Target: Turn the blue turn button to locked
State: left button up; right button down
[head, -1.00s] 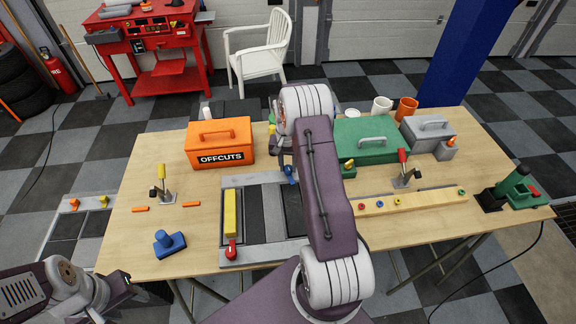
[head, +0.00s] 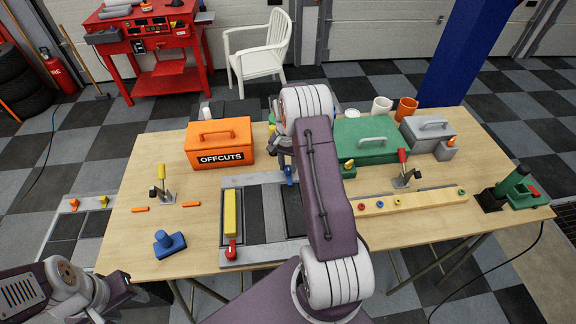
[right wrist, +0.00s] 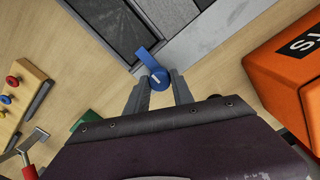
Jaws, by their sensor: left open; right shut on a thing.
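The blue turn button (head: 289,174) sits at the far edge of the grey frame (head: 262,179) on the table, partly hidden by my right arm. In the right wrist view the blue turn button (right wrist: 150,66) shows a round hub with a pale mark and a tab reaching over the frame's edge toward a dark panel. My right gripper (right wrist: 160,88) is shut on the button, a finger on each side of it. In the head view my right gripper is mostly hidden behind its arm. My left gripper (head: 124,283) is open and empty at the lower left, off the table's front edge.
An orange OFFCUTS box (head: 219,143) stands left of my right gripper, and a green box (head: 371,141) right of it. A yellow bar (head: 230,212) with a red knob (head: 231,250) lies on the frame's left side. A blue handled block (head: 169,243) stands front left.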

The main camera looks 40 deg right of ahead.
aim_at(287, 167)
jog(key=c, duration=1.3)
grip_release()
jog(key=shift+w+d+r, duration=0.1)
jog(key=shift+w+r, duration=0.05)
jog(key=shift+o, duration=1)
jog(key=shift+r, duration=0.3)
notch_tip(287, 167, up, 8)
jog(key=b, duration=0.1)
jog(key=shift+r+b, duration=0.15)
jog(key=shift+b, duration=0.2)
